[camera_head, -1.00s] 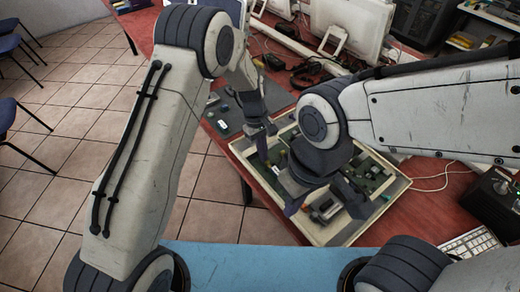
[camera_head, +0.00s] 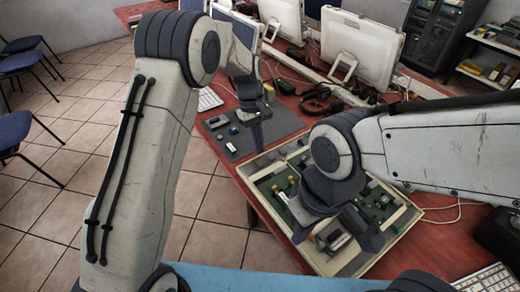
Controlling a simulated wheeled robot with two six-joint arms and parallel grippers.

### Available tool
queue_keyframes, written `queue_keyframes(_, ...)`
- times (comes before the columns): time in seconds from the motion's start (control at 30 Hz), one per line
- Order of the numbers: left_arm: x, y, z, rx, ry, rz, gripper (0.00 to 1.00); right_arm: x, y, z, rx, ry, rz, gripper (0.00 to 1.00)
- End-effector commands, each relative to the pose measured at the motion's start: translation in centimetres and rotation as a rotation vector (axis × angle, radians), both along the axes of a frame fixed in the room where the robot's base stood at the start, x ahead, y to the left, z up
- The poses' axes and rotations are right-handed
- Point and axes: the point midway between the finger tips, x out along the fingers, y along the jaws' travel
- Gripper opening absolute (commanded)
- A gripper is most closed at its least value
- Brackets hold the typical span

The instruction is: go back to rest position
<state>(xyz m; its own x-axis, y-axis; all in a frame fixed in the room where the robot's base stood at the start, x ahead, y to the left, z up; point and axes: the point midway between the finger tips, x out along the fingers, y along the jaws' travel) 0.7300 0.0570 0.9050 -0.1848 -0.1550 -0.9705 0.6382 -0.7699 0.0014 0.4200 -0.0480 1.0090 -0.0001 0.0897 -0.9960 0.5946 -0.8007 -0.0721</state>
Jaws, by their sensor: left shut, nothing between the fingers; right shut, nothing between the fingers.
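My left gripper (camera_head: 257,133) is shut and empty. It hangs above the dark mat, near the far left corner of the shallow tray. My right gripper (camera_head: 335,222) is shut and empty, low over the near part of the tray; its wrist hides much of it, and its fingertips are hard to make out. The light-rimmed tray (camera_head: 262,208) holds green boards and small parts. A grey and orange part (camera_head: 333,238) lies in it by my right gripper.
The dark mat (camera_head: 280,122) with small parts lies behind the tray on the red table (camera_head: 445,232). Headphones (camera_head: 318,93), white monitors (camera_head: 360,45) and cables stand further back. A keyboard (camera_head: 490,277) lies at the right front. Blue chairs (camera_head: 15,130) stand on the tiled floor at left.

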Motion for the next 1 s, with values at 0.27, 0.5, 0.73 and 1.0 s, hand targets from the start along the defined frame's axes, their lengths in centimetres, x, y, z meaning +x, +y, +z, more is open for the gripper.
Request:
queue_keyframes(0.27, 0.0, 0.0, 0.0, 0.0, 0.0, 0.0, 0.0, 0.0, 0.0, 0.0, 0.0, 0.0, 0.0, 0.0)
queue_keyframes(0.5, -1.4, -1.0, 1.7, -0.004, -0.022, -0.069, 0.0, 0.0, 0.0, 0.2, 0.0, 0.0, 0.0, 0.0)
queue_keyframes(0.73, -10.2, -4.2, 8.3, -0.022, -0.123, -0.451, 0.0, 0.0, 0.0, 0.7, 0.0, 0.0, 0.0, 0.0)
queue_keyframes(1.0, -23.5, -3.8, 12.4, -0.05, -0.249, -0.976, 0.0, 0.0, 0.0, 1.2, 0.0, 0.0, 0.0, 0.0)
